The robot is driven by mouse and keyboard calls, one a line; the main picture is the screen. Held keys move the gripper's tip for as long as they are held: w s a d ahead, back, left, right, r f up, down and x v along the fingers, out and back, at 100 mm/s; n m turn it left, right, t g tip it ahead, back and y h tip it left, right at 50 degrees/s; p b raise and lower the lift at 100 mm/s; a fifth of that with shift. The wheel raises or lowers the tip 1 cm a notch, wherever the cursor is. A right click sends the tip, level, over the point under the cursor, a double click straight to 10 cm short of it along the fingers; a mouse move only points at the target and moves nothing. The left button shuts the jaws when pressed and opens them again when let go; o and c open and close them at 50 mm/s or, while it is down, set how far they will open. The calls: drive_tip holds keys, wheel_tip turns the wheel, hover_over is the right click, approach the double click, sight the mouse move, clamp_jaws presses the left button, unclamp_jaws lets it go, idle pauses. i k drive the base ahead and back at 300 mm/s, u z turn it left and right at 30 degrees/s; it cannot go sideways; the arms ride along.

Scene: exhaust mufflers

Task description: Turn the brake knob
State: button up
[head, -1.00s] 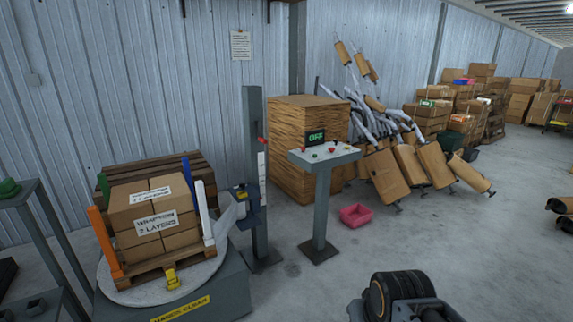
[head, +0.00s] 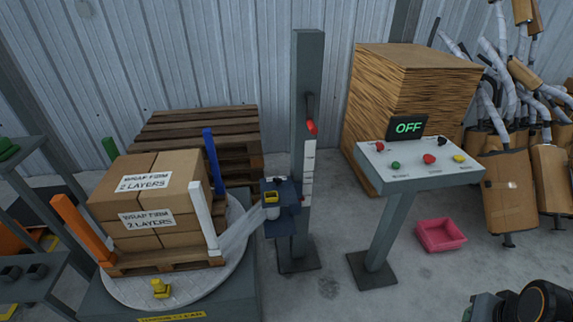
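No part is plainly labelled as the brake knob. A film carriage (head: 283,207) rides on the grey mast (head: 305,120) of a stretch wrapper, with a yellow part (head: 271,197) on its top that may be the knob. Film runs from the carriage left to the wrapped load of boxes (head: 150,185) on the turntable (head: 236,215). A control panel (head: 425,180) on a post right of the mast has red, green, yellow and black controls and a display (head: 407,127) reading OFF. Only a dark part of my arm shows at the bottom right; my gripper is not seen.
A pink bin (head: 441,235) lies on the floor right of the panel post. A tall wooden-sided stack (head: 410,85) and leaning mufflers (head: 512,190) stand behind. A grey rack (head: 35,200) is at the left. Some concrete floor is free in front of the mast.

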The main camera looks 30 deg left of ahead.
sight(277, 180)
drive_tip(key=u, duration=0.5)
drive_tip(key=i, duration=1.15)
drive_tip(key=u, duration=1.5)
drive_tip(key=i, duration=0.65)
drive_tip(key=u, duration=0.4)
